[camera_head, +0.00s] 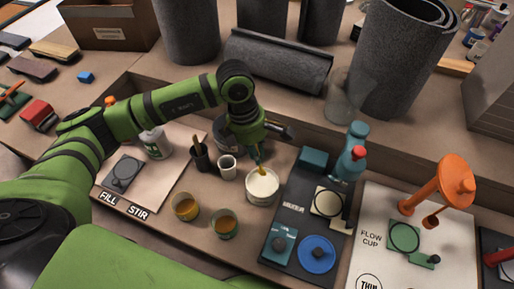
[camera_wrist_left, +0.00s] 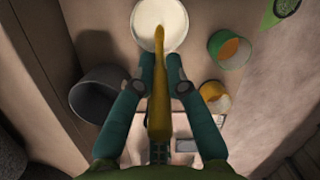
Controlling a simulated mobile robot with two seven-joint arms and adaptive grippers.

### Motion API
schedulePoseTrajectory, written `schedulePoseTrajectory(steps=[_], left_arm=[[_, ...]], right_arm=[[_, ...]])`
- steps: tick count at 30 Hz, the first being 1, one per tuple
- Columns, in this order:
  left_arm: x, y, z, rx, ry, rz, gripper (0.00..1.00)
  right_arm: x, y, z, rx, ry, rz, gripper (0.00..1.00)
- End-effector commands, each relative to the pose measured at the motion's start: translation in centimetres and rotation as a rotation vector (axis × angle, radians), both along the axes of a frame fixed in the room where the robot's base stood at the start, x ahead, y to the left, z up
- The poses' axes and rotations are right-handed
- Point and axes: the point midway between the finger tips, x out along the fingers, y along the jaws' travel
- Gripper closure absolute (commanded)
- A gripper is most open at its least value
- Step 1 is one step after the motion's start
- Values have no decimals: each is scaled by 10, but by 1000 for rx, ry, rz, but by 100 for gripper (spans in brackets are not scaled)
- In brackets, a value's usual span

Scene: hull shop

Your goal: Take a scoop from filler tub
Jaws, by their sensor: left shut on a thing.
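The filler tub (camera_head: 262,187) is a round white tub with pale cream contents, standing on the bench at the left edge of a dark mat. My left gripper (camera_head: 258,158) points down just above it. In the left wrist view the gripper (camera_wrist_left: 160,84) has its two teal fingers shut on an ochre scoop (camera_wrist_left: 158,118). The scoop's narrow end reaches over the cream surface inside the tub (camera_wrist_left: 146,12); whether it dips in or hovers, I cannot tell. My right gripper is out of view.
A white cup (camera_head: 227,168) and a dark pot with sticks (camera_head: 200,157) stand left of the tub. Two cups with amber contents (camera_head: 185,207) (camera_head: 223,223) stand in front. A dark mat (camera_head: 283,215) with a blue disc (camera_head: 316,254) and an orange stand (camera_head: 455,180) are to the right.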

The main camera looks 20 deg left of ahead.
Motion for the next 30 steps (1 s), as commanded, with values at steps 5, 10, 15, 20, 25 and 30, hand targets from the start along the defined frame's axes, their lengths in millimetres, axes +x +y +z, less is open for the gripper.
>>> schedulePoseTrajectory(steps=[5,10,15,20,25,30], left_arm=[[0,0,-17,0,1,1,99],[0,0,-31,0,0,1,99],[0,0,-46,0,-1,0,99],[0,0,-59,0,-1,0,99],[0,0,-72,0,-1,0,99],[0,0,-81,0,-1,0,99]], right_arm=[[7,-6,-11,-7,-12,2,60],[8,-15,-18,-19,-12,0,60],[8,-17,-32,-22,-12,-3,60],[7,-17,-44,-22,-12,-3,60],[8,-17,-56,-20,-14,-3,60],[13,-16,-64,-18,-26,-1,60]])
